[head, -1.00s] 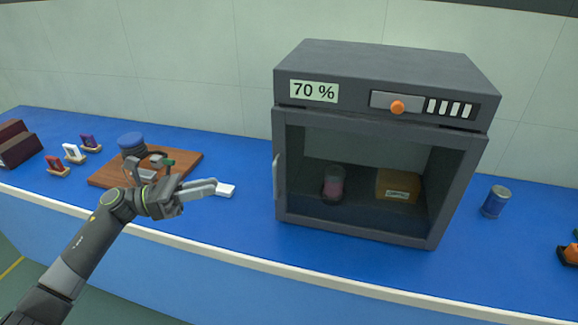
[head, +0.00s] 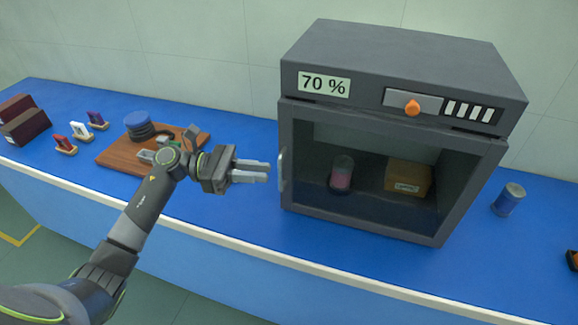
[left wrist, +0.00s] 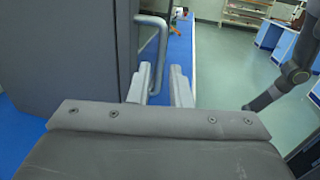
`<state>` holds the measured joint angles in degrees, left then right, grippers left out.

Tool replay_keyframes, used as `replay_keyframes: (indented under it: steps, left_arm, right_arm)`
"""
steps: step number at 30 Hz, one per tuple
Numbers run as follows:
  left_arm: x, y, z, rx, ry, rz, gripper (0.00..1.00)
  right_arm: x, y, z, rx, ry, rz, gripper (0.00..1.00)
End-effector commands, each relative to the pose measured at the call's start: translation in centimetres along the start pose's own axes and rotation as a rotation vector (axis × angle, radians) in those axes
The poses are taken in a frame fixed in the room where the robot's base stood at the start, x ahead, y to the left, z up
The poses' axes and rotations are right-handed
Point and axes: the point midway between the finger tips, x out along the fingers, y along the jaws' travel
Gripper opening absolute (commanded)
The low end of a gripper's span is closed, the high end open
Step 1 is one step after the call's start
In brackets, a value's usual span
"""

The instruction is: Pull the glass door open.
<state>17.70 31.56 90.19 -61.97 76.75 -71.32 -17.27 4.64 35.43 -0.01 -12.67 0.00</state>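The dark grey cabinet (head: 400,75) stands on the blue bench, its glass door (head: 375,205) closed at the front. A light metal bar handle (head: 282,170) is upright on the door's left edge. My left gripper (head: 268,172) is open and empty, its fingers pointing right just short of the handle. In the left wrist view the handle (left wrist: 162,55) lies ahead of the gap between my two fingertips (left wrist: 161,80), with no visible grip on it. Through the glass show a jar with pink contents (head: 342,173) and a brown box (head: 408,178).
A wooden board (head: 115,153) with a blue-topped item (head: 138,124) lies left on the bench, partly behind my left arm. Small coloured holders (head: 80,131) and dark red boxes (head: 22,122) are farther left. A blue can (head: 508,199) stands right of the cabinet.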

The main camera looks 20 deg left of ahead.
Motion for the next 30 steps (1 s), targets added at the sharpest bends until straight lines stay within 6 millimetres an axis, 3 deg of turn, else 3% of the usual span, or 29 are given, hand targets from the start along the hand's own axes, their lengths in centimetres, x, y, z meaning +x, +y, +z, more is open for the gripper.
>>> replay_keyframes:
  steps: [6, 12, 25, 30]
  left_arm:
    - [4.0, 0.0, 0.5, 0.001, -0.005, -0.002, 0.18]
    - [6.2, 0.0, 0.3, 0.001, -0.003, 0.0, 0.18]
    - [7.1, 0.0, 0.0, 0.001, 0.0, 0.0, 0.18]
    - [7.1, 0.0, 0.0, 0.001, 0.0, 0.0, 0.0]
  right_arm:
    - [-1.8, 0.1, -1.0, -0.001, 0.012, -0.001, 0.36]
    - [-2.6, 0.2, -0.9, -0.001, 0.011, -0.001, 0.36]
    - [-2.8, 0.2, -0.4, 0.0, 0.003, -0.001, 0.36]
    - [-2.8, 0.2, -0.4, 0.0, 0.003, -0.001, 0.36]
